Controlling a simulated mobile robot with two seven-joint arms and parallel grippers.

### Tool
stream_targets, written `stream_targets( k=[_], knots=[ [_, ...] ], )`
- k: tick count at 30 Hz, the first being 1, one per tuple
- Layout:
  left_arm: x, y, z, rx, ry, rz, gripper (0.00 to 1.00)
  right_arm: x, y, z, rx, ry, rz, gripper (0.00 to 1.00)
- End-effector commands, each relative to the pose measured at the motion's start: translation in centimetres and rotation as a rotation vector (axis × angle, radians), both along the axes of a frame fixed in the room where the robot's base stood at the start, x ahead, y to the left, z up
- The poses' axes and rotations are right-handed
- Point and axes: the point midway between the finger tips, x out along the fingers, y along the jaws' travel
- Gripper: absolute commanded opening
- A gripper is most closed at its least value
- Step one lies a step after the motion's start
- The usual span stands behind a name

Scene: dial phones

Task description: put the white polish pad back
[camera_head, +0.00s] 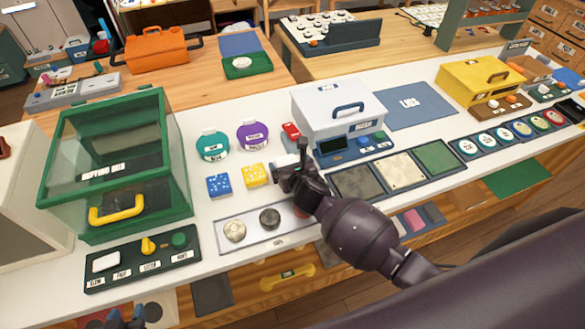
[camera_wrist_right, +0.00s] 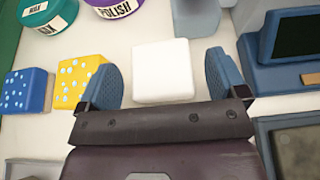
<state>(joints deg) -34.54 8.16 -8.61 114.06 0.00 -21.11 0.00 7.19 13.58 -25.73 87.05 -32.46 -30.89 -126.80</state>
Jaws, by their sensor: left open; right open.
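The white pad (camera_wrist_right: 163,70) lies flat on the white counter in the right wrist view. My right gripper (camera_wrist_right: 163,85) is open, with one blue finger on each side of the pad; I cannot tell whether they touch it. In the head view the pad (camera_head: 286,160) is partly hidden by my right gripper (camera_head: 297,170). A purple tin labelled POLISH (camera_head: 253,135) and a teal tin labelled WAX (camera_head: 212,146) stand behind and left. A yellow speckled block (camera_head: 256,175) and a blue one (camera_head: 219,186) sit to the left. My left gripper (camera_head: 125,318) is open and empty at the bottom left edge.
A tray (camera_head: 278,243) with round pads lies in front, partly behind my right arm. A green glass case (camera_head: 115,160) stands at the left.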

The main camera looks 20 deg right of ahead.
Motion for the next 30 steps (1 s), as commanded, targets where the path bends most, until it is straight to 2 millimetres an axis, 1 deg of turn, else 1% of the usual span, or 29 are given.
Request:
stream_targets(
  k=[2,5,8,15,21,24,30],
  knots=[
    [-0.1,0.0,0.1,0.0,0.002,0.0,0.43,-0.3,0.0,0.3,0.001,0.0,0.0,0.91],
    [-0.1,0.0,0.3,0.001,0.002,0.001,0.43,-1.3,-0.1,0.7,-0.001,-0.001,0.001,0.91],
    [-0.1,0.0,0.6,0.001,0.001,0.001,0.43,-2.8,-0.2,1.4,0.0,0.0,0.0,0.91],
    [-0.1,0.0,1.2,0.001,0.0,0.001,0.43,-7.0,-0.3,3.1,-0.001,0.0,0.001,0.91],
    [-0.1,0.0,1.3,0.001,0.002,0.001,0.43,-9.7,-0.3,4.3,0.001,-0.001,0.001,0.91],
    [-0.1,0.0,1.3,0.001,0.003,0.001,0.43,-10.5,-0.4,4.6,0.001,0.0,0.0,0.91],
    [-0.1,0.1,1.3,0.001,0.002,0.001,0.43,-11.1,-0.4,4.8,0.0,0.0,-0.001,0.91]
  ],
)
